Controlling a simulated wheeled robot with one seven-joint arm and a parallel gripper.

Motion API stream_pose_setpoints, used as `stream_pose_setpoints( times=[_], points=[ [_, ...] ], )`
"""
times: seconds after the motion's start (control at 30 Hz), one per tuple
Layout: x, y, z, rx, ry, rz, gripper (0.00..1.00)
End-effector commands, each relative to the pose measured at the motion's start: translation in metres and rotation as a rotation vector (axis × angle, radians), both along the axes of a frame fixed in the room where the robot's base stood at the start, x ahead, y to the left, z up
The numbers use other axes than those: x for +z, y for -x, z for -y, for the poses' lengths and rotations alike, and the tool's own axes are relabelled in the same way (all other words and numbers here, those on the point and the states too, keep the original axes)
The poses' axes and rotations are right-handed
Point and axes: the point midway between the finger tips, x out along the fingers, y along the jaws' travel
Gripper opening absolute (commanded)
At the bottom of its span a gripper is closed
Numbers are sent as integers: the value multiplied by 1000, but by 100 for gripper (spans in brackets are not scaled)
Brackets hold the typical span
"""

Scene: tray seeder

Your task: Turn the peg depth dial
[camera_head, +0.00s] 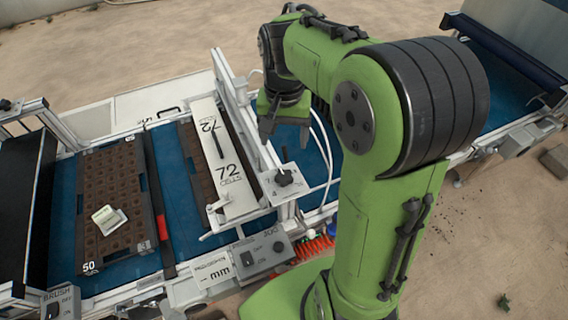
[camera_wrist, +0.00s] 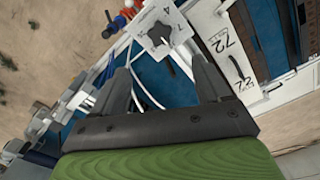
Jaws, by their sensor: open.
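The peg depth dial is a dark lobed knob (camera_head: 284,178) on a pale plate (camera_head: 293,190) with printed numbers, beside the white panel marked 72. It also shows in the wrist view as a dark star-shaped knob (camera_wrist: 159,34) on its white numbered plate (camera_wrist: 172,16). My gripper (camera_head: 283,136) is above and behind the dial in the head view, pointing down. In the wrist view my gripper (camera_wrist: 163,80) has its two fingers apart with nothing between them; the knob lies beyond the fingertips, not touched.
A white panel marked 72 (camera_head: 222,160) stands beside the dial. A dark cell tray marked 50 (camera_head: 110,190) lies on the blue belt at left, with a small packet (camera_head: 108,218) on it. A metal frame post (camera_head: 232,95) and white hoses (camera_head: 325,150) are close to my gripper. A control box (camera_head: 262,252) sits in front.

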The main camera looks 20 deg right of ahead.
Motion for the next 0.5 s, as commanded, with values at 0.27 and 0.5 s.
stream_pose_setpoints(
  times=[0.27, 0.5],
  points=[
    [-77, 2, 0, 3, -2, -7, 76],
    [-127, 1, 0, 2, 0, -4, 76]
  ],
)
